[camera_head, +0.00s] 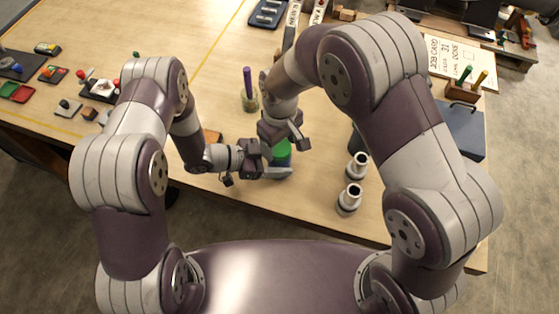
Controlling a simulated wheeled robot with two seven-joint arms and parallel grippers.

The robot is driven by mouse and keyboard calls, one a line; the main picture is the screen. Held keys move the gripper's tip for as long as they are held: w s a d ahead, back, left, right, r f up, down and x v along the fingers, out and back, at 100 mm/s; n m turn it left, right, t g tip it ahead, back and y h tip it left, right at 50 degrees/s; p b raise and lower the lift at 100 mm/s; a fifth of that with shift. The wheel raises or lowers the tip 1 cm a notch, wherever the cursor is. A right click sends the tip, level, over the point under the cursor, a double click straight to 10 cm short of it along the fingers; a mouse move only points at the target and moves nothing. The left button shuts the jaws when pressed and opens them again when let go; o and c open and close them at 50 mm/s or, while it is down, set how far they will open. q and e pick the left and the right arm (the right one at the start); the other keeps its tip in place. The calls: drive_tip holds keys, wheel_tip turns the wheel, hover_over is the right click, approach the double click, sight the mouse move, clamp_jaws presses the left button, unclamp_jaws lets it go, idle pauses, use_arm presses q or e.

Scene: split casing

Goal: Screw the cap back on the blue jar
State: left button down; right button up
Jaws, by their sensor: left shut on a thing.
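A green cap-like piece (281,147) shows below my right gripper, at the front middle of the table. Just under it is the darker, bluish side of the jar (283,161), mostly hidden by my grippers. My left gripper (279,172) comes in from the left and is shut on the jar low down. My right gripper (286,146) points down from above, its fingers spread apart near the green piece. I cannot tell whether the green piece sits on the jar's rim or is screwed on.
Two white-and-grey bottle-like pieces (349,199) (357,166) stand right of the jar. A dark blue-grey case (461,130) lies at the right edge. The table front left of the jar is mostly clear.

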drive_tip(key=shift+s+a+r, duration=0.1)
drive_tip(key=shift+a+r, duration=0.05)
wheel_tip(320, 180, up, 4)
drive_tip(key=shift+f, duration=0.25)
drive_tip(key=shift+r, duration=0.4)
drive_tip(key=shift+c, duration=0.3)
